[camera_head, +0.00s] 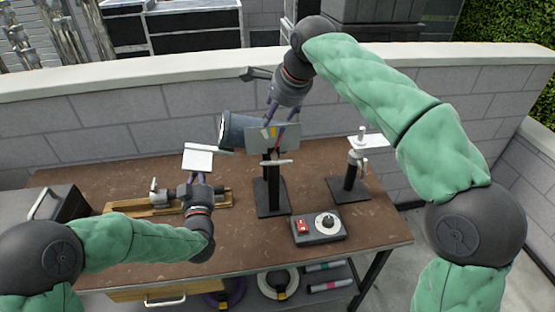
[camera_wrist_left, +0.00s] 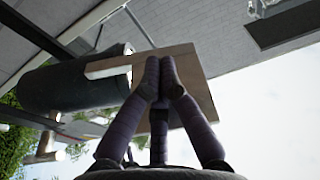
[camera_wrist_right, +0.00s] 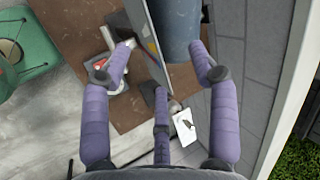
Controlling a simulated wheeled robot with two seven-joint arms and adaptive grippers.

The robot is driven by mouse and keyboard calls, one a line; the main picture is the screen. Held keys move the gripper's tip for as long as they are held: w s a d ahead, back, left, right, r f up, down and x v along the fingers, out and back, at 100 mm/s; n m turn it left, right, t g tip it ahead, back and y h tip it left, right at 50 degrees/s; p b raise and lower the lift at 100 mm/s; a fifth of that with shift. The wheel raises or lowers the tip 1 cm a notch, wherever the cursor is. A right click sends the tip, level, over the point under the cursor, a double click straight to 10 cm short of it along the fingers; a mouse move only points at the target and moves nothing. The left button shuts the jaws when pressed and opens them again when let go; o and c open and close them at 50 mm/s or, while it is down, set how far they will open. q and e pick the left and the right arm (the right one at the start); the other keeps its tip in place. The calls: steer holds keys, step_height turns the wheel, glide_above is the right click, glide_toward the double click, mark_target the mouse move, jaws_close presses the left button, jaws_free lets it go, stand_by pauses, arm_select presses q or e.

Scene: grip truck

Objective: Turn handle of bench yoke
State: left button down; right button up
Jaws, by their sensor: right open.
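The bench holds two upright stands, and I cannot tell for sure which one is the bench yoke. The middle stand (camera_head: 271,196) has a grey plate (camera_head: 287,140) and a pale bar handle (camera_head: 276,162). The right stand (camera_head: 347,187) carries a grey fitting with a pale upright handle (camera_head: 361,140). My right gripper (camera_head: 276,122) points down over the grey plate, open, its fingers spread beside a blue-grey cylinder (camera_wrist_right: 174,25). My left gripper (camera_head: 197,180) is low by a white panel (camera_head: 197,159). Its fingertips (camera_wrist_left: 160,72) meet in front of a brown board (camera_wrist_left: 190,80); contact is unclear.
A control box (camera_head: 319,228) with a red switch and a dial sits at the bench's front. A wooden rail (camera_head: 150,206) lies at left beside a dark box (camera_head: 65,203). A block wall (camera_head: 110,120) stands behind. The bench top (camera_head: 250,245) is clear in front.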

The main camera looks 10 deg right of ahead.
steer(key=w+d+n+t, duration=0.2)
steer(key=w+n+t, duration=0.2)
steer(key=n, duration=0.2)
steer(key=n+t+y, duration=0.6)
steer(key=n+t, duration=0.2)
steer(key=n, duration=1.3)
glide_above(282, 164)
step_height(282, 164, down, 4)
steer(key=s+d+f+n+t, duration=0.1)
steer(key=s+d+f+n, duration=0.3)
steer(key=s+f+n, duration=0.8)
steer(key=w+a, duration=0.1)
steer(key=w, duration=0.3)
steer(key=w+a+m, duration=0.1)
steer(key=w+a, duration=0.1)
steer(key=w, duration=0.2)
steer(key=w+a+m, duration=0.1)
steer(key=w, duration=0.3)
steer(key=shift+w+a+r+h, duration=0.2)
steer(key=shift+w+r+h, duration=0.1)
steer(key=shift+h, duration=0.1)
steer(key=c, duration=1.2)
